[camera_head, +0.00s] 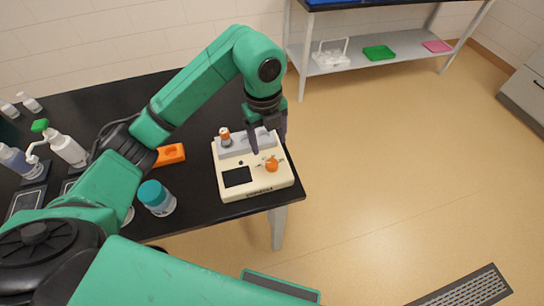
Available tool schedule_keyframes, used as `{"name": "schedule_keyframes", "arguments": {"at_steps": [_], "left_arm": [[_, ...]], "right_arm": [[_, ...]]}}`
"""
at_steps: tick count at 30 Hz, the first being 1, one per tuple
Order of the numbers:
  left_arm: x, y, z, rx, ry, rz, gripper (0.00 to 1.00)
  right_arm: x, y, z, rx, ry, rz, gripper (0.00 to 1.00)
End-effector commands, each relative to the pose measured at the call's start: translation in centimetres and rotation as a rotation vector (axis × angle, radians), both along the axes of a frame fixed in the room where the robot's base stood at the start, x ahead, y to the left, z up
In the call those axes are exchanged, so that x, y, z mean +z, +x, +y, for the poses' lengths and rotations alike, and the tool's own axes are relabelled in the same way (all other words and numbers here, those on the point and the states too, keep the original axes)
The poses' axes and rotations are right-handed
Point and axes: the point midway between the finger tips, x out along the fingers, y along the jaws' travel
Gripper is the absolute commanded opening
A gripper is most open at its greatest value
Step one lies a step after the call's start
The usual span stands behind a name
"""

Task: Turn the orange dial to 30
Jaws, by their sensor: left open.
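The orange dial (271,164) sits on the top right of a cream-coloured device (258,188) near the right end of the black table. Small marks surround the dial, but they are too small to read. The device has a dark screen (237,177) on its left. My left gripper (268,147) points down over the back right of the device. It is open, with its fingers just behind and above the dial; I cannot tell whether they touch anything. My right gripper is not in view.
An orange-capped vial (225,137) stands at the device's back left. An orange block (170,154) and a teal-capped jar (156,197) are left of the device. Bottles (67,149) stand farther left on the black table (200,210).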

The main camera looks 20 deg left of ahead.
Motion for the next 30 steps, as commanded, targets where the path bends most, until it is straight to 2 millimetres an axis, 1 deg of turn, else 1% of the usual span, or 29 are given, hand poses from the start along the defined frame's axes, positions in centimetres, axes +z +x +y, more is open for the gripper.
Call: {"name": "schedule_keyframes", "arguments": {"at_steps": [1, 2, 5, 7, 9, 12, 14, 16, 21, 22, 23, 24, 26, 27, 28, 30], "left_arm": [[-1.0, -0.1, 0.1, 0.002, 0.003, 0.007, 0.76], [-1.8, -0.1, 0.0, 0.001, 0.003, 0.008, 0.76], [-4.5, 0.0, -0.1, 0.001, 0.002, 0.006, 0.76], [-6.3, 0.2, -0.2, 0.001, 0.002, 0.006, 0.76], [-7.8, 0.3, -0.3, 0.002, 0.001, 0.004, 0.76], [-9.3, 0.4, -0.3, 0.002, 0.001, 0.002, 0.76], [-9.9, 0.4, -0.4, 0.001, 0.001, 0.001, 0.76], [-10.2, 0.5, -0.4, 0.000, 0.001, 0.000, 0.76], [-10.2, 0.5, -0.4, 0.000, 0.001, -0.001, 0.76], [-10.2, 0.5, -0.4, 0.000, 0.001, -0.001, 0.72], [-10.2, 0.5, -0.4, 0.000, 0.001, -0.001, 0.60], [-10.2, 0.5, -0.4, 0.000, 0.001, -0.001, 0.45], [-10.2, 0.5, -0.4, 0.000, 0.001, -0.001, 0.22], [-10.2, 0.5, -0.4, 0.000, 0.001, -0.001, 0.07], [-10.2, 0.5, -0.4, 0.000, 0.001, -0.001, 0.00], [-10.2, 0.5, -0.4, 0.000, 0.001, -0.002, 0.00]], "right_arm": [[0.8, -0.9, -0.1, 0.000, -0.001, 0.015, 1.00], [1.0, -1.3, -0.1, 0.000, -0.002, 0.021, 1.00], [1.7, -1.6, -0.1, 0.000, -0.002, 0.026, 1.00], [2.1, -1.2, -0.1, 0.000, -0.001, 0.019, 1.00], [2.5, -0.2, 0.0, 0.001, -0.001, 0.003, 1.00], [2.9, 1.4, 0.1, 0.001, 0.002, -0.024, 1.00], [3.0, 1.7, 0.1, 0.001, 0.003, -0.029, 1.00], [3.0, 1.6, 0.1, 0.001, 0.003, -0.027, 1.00], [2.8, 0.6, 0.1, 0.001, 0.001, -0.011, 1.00], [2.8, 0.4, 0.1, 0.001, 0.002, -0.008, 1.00], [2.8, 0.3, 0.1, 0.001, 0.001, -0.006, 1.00], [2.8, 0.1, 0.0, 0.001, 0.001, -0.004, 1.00], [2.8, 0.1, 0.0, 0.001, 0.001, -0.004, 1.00], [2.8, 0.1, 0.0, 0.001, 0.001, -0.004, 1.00], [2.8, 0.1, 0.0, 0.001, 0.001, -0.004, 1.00], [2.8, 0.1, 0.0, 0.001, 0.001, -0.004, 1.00]]}}
